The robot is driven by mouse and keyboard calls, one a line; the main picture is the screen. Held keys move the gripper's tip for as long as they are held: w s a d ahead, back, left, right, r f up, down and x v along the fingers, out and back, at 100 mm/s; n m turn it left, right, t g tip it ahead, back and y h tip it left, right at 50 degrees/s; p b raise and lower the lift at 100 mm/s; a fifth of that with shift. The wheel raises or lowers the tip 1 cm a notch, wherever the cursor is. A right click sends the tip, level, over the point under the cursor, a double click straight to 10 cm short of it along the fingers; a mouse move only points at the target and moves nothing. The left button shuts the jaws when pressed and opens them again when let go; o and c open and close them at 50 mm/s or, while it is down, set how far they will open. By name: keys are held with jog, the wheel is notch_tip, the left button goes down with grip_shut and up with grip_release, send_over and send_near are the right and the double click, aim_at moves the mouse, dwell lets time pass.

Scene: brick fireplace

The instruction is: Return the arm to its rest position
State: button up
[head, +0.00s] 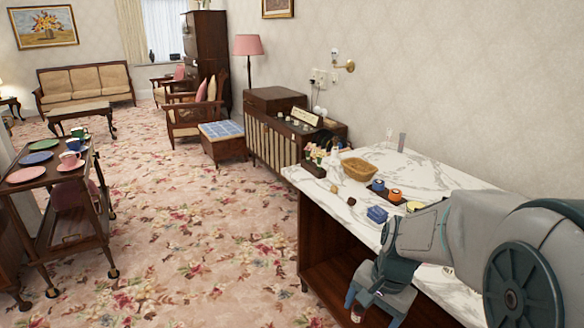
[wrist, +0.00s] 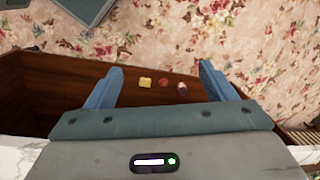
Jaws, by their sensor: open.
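My arm reaches in from the right of the head view, over the marble-topped counter (head: 408,170). My gripper (head: 362,308) hangs at the counter's front side, pointing down. In the wrist view my gripper (wrist: 160,88) has its two blue fingers wide apart with nothing between them. Below the fingers the wrist view shows a dark wooden shelf (wrist: 60,85) with a yellow item (wrist: 145,83), a small red item (wrist: 163,82) and a small pale-and-brown item (wrist: 182,89) on it.
On the counter are a wicker basket (head: 359,168), a blue box (head: 377,214), a dark tray with small pots, and small brown items. A trolley (head: 28,201) with plates and cups stands at left. The carpet (head: 200,235) between trolley and counter is clear.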

jog(key=s+r+n+t+h+p, duration=0.1)
jog(key=s+r+n+p, duration=0.2)
jog(key=r, duration=0.4)
jog(key=s+a+r+n+t+p, duration=0.1)
jog(key=s+r+n+p, duration=0.3)
jog(key=r, duration=0.4)
jog(key=shift+s+r+n+h, duration=0.15)
jog(key=shift+s+n+h, duration=0.3)
jog(key=shift+s, duration=0.8)
